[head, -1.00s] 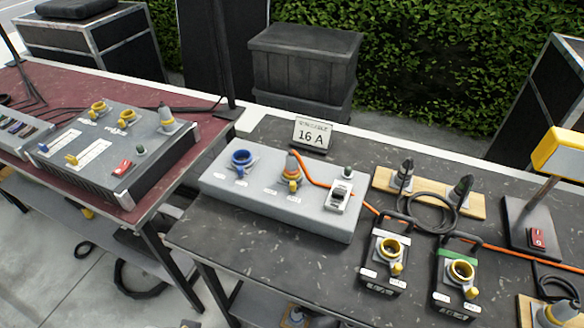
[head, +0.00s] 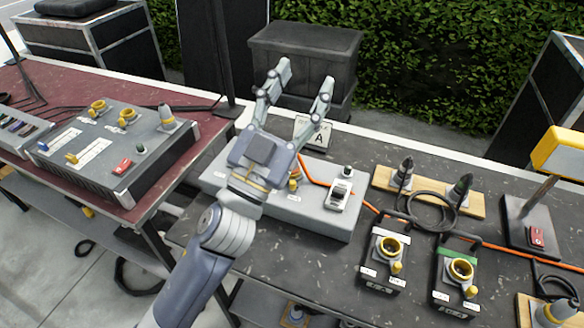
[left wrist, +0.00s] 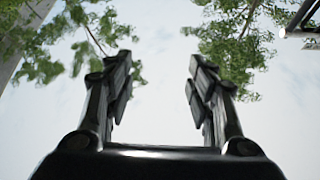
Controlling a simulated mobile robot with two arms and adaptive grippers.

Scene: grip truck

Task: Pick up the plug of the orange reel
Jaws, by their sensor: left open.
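A grey distribution box (head: 325,222) lies on the dark table. An orange cable (head: 345,193) runs from behind my left gripper across the box and on to the right edge of the head view. The cable's plug end is mostly hidden behind my gripper, with only a bit of yellow showing near the box's middle. My left gripper (head: 305,78) is raised above the box, fingers spread, empty, pointing up and away. In the left wrist view its two fingers (left wrist: 160,90) are apart against sky and leaves. The orange reel itself is not in view.
A 16 A sign (head: 313,133) stands behind the box, partly covered by my fingers. A green-topped socket box (head: 458,290), a wooden board (head: 430,190) with two dark plugs and a yellow lamp (head: 560,152) are to the right. Another grey unit (head: 120,150) is on the red table.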

